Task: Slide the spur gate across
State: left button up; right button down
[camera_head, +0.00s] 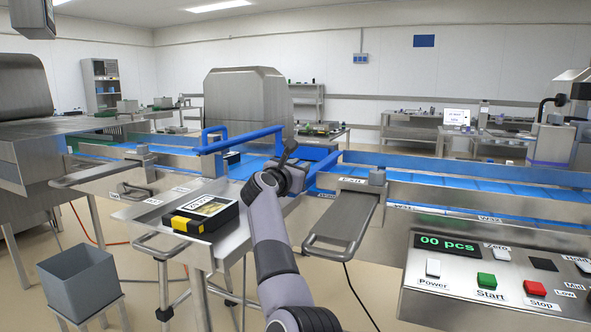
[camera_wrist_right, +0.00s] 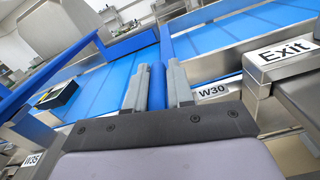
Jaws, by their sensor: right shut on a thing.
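My right gripper (camera_head: 289,152) is over the conveyor in the middle of the head view. In the right wrist view its two grey fingers (camera_wrist_right: 157,80) are shut around an upright blue post (camera_wrist_right: 157,92), which I take as the spur gate's handle. A long blue bar (camera_head: 238,140) runs left from beside the gripper in the head view, and a blue bar (camera_wrist_right: 30,82) shows at left in the wrist view. How the post joins the bars is hidden by my gripper. My left gripper is not in view.
Blue belts (camera_head: 460,183) with metal rails run left and right. A dark tray (camera_wrist_right: 58,95) sits on the belt at left in the wrist view. A yellow-black device (camera_head: 201,214) lies on a side table. A control panel (camera_head: 500,270) stands front right, and a grey bin (camera_head: 78,283) front left.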

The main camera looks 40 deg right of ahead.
jog(key=shift+w+r, duration=0.1)
jog(key=shift+r, duration=0.35)
jog(key=c, duration=1.2)
grip_release()
jog(key=shift+o, duration=0.5)
jog(key=shift+w+d+f, duration=0.1)
jog(key=shift+w+f, duration=0.1)
jog(key=shift+f, duration=0.1)
jog(key=shift+s, duration=0.1)
jog(key=shift+s+a+f, duration=0.1)
jog(key=shift+s+a, duration=0.05)
jog(key=shift+a, duration=0.4)
jog(key=v, duration=0.6)
